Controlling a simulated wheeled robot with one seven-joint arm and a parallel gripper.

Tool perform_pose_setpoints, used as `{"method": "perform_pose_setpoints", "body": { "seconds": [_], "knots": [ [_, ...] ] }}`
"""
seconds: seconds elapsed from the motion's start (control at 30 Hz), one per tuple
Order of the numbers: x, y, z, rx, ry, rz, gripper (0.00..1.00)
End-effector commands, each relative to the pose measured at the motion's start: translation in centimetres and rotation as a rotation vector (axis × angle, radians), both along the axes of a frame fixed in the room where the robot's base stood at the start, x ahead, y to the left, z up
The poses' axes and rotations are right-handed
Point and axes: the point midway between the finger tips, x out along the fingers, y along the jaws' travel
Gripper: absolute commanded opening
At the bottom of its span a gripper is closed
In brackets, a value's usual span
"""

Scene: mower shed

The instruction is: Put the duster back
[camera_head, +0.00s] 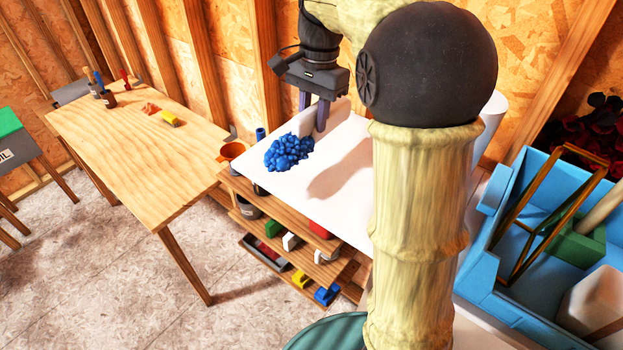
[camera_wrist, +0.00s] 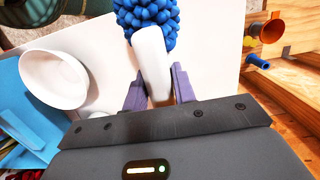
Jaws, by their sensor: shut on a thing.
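The duster has a knobbly blue head (camera_head: 288,152) and a white handle. My gripper (camera_head: 313,118) is shut on the handle, over the white top (camera_head: 262,188) of a shelf unit. In the wrist view the white handle (camera_wrist: 151,50) runs between the two purple fingers of my gripper (camera_wrist: 158,88), and the blue head (camera_wrist: 148,18) lies beyond the fingertips. I cannot tell whether the head touches the white top or hangs just above it.
An orange funnel (camera_head: 232,150) sticks out at the shelf unit's left side. A wooden table (camera_head: 150,150) with small tools stands left. A blue bin (camera_head: 500,245) stands right. A white round container (camera_wrist: 55,80) shows in the wrist view. The white top's front is clear.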

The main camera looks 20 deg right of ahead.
Motion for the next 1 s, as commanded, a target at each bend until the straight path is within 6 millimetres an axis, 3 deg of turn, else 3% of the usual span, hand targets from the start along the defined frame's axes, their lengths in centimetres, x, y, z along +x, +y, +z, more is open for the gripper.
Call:
{"method": "perform_pose_setpoints", "body": {
  "seconds": [0.27, 0.6, 1.0],
  "knots": [
    [0.0, -0.1, -0.5, 0.0, 0.002, -0.002, 0.08],
    [0.0, -0.1, -5.8, 0.0, 0.002, -0.002, 0.08],
    [0.0, -0.1, -6.6, 0.0, 0.002, -0.002, 0.08]
  ]
}}
